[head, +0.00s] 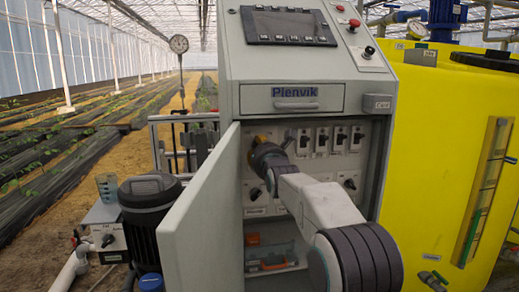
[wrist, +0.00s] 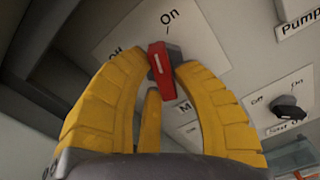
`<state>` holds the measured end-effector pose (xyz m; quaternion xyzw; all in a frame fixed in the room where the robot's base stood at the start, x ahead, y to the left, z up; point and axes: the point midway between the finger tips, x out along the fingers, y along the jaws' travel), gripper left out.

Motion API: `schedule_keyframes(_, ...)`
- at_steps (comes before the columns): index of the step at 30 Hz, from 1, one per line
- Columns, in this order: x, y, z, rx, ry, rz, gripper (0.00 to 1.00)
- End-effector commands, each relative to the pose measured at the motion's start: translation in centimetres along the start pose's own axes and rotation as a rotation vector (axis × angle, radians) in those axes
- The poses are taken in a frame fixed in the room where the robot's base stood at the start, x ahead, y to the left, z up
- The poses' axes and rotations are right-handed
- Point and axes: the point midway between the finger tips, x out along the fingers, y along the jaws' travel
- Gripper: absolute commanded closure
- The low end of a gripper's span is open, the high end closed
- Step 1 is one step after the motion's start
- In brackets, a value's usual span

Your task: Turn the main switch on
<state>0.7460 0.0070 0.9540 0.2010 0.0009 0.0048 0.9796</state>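The main switch (wrist: 161,72) has a red handle with a white mark, on a pale plate in the wrist view. "On" is printed above it and "Off" to its upper left. The handle's marked end points up the plate, between the two words; I cannot tell its exact setting. My gripper (wrist: 163,66) has yellow fingers curled in on both sides of the handle, their tips seeming to touch it. A third finger shows below. In the head view my gripper (head: 260,141) is at the upper left of the open cabinet's panel and hides the switch.
The cabinet door (head: 198,215) stands open at the left. Several small switches (head: 322,141) line the panel to the right. A black knob (wrist: 289,107) marked Off and On sits near the main switch. Below is a shelf with an orange-handled box (head: 272,260). A yellow tank (head: 440,130) stands right.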

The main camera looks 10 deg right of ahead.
Motion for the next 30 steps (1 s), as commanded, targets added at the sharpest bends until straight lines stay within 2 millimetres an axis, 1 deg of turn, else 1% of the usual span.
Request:
schedule_keyframes(1, 0.00, -0.01, 0.00, 0.000, 0.000, 0.000, 0.80)
schedule_keyframes(6, 0.00, -0.05, 0.00, 0.000, 0.000, -0.001, 0.96)
schedule_keyframes(8, 0.00, -0.06, 0.00, 0.000, 0.000, -0.001, 1.00)
schedule_keyframes(14, 0.00, -0.10, -0.03, 0.015, 0.000, -0.001, 1.00)
schedule_keyframes(17, 0.01, -0.11, -0.02, 0.079, -0.001, -0.001, 1.00)
schedule_keyframes(24, 0.01, -0.08, 0.13, 0.302, 0.000, -0.002, 1.00)
schedule_keyframes(30, 0.01, -0.06, 0.23, 0.392, 0.000, -0.002, 1.00)
